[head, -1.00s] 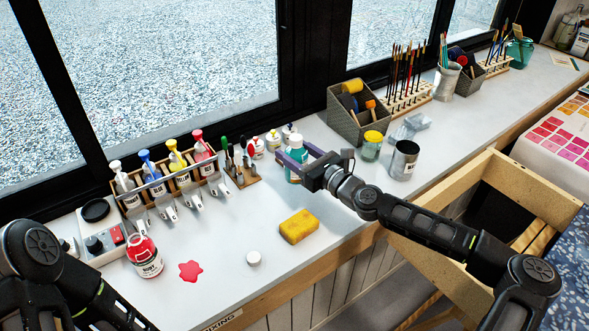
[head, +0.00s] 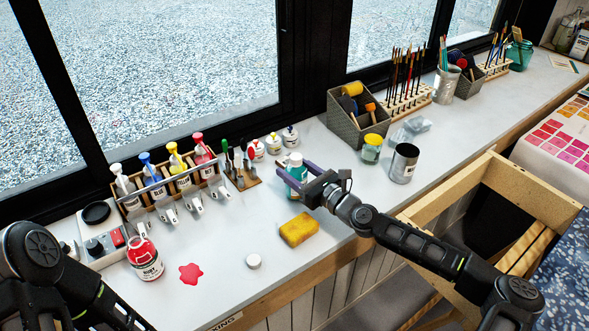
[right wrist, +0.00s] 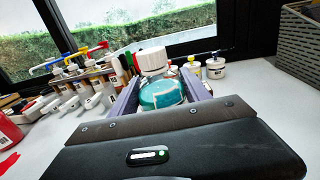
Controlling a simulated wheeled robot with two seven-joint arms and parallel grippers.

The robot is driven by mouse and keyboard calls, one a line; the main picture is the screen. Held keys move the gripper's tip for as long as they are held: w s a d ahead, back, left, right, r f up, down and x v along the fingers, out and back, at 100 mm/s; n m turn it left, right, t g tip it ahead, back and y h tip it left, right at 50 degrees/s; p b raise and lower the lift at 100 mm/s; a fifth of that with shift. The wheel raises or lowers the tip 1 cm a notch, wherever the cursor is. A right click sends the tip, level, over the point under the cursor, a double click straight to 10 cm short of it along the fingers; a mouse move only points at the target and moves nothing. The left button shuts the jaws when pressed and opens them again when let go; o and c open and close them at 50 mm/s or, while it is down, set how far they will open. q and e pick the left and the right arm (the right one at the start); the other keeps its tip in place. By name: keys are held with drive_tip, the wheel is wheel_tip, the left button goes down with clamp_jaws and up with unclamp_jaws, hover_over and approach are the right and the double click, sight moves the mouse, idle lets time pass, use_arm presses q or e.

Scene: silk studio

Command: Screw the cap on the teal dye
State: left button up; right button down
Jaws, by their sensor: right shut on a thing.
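The teal dye bottle (head: 296,178) stands upright between the fingers of my right gripper (head: 294,181), which is shut on it. A white cap (right wrist: 152,59) shows on top of the bottle in the right wrist view, where the teal body (right wrist: 161,96) lies between the two purple fingers. I cannot tell whether this cap is fully tight, or whether the bottle's base touches the counter. A loose white cap (head: 253,261) lies on the counter in front of the sponge. My left arm shows at the lower left, but its gripper is out of view.
A yellow sponge (head: 299,229) lies in front of the bottle. The red dye bottle (head: 146,259) stands left, near a red spill (head: 191,273). A pump-bottle rack (head: 170,189), small jars (head: 274,142) and a grey caddy (head: 350,125) stand behind. An open drawer (head: 488,168) is at right.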

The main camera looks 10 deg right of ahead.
drive_tip(key=shift+f, duration=0.2)
drive_tip(key=c, duration=0.5)
unclamp_jaws()
drive_tip(key=shift+r, duration=0.15)
drive_tip(key=shift+r, duration=0.2)
drive_tip(key=b+v, duration=0.1)
drive_tip(key=v, duration=0.4)
drive_tip(key=b+v, duration=0.2)
drive_tip(key=v, duration=0.4)
drive_tip(key=shift+f, duration=0.2)
drive_tip(key=shift+s+d+r, duration=0.1)
drive_tip(key=shift+s+d, duration=0.1)
drive_tip(key=shift+s, duration=0.3)
